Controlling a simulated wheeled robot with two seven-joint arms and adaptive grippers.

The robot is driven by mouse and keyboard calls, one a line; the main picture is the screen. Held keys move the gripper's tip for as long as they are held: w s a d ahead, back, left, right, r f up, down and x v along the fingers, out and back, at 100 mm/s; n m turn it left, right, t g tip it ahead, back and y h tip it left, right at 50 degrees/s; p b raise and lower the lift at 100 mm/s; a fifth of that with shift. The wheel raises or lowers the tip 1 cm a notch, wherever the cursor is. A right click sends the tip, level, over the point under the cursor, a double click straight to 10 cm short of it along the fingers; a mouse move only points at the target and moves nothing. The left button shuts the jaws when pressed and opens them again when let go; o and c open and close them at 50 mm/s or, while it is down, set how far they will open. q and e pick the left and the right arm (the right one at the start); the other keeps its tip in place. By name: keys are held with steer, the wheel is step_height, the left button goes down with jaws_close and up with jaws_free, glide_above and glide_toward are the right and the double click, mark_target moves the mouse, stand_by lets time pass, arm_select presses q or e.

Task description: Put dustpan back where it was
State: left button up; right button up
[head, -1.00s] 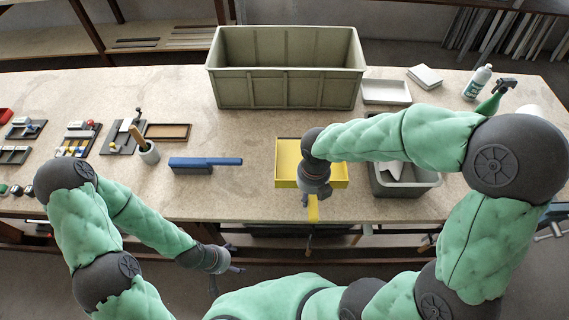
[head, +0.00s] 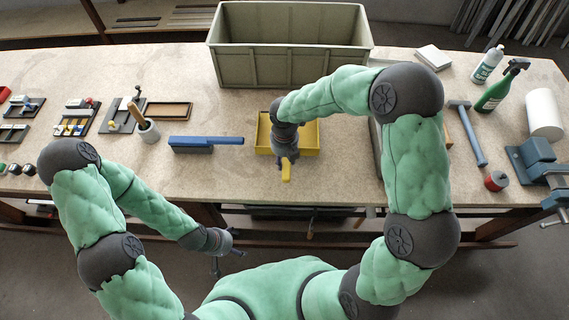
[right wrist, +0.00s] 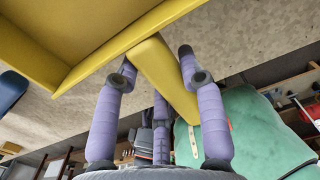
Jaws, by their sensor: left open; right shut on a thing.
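The yellow dustpan (head: 310,136) is on or just above the middle of the workbench near its front edge, its handle pointing toward me. My right gripper (head: 286,160) is shut on the handle. In the right wrist view the yellow handle (right wrist: 165,75) lies between the purple fingers of my right gripper (right wrist: 158,85), with the pan beyond it. Whether the pan touches the bench is hard to tell. My left gripper (head: 222,255) is open and empty, below and in front of the bench edge at the left.
A blue brush (head: 200,144) lies left of the dustpan. A large grey-green crate (head: 290,68) stands behind it. A cup with a wooden handle (head: 148,132) and small trays are at left. A hammer (head: 468,132), bottles, a paper roll (head: 543,113) and a blue vise (head: 535,160) are at right.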

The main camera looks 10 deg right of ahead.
steer(key=shift+f+b, duration=0.3)
steer(key=shift+f, duration=1.4)
steer(key=o, duration=1)
step_height(320, 180, up, 12)
steer(key=p, duration=0.2)
steer(key=shift+p, duration=0.3)
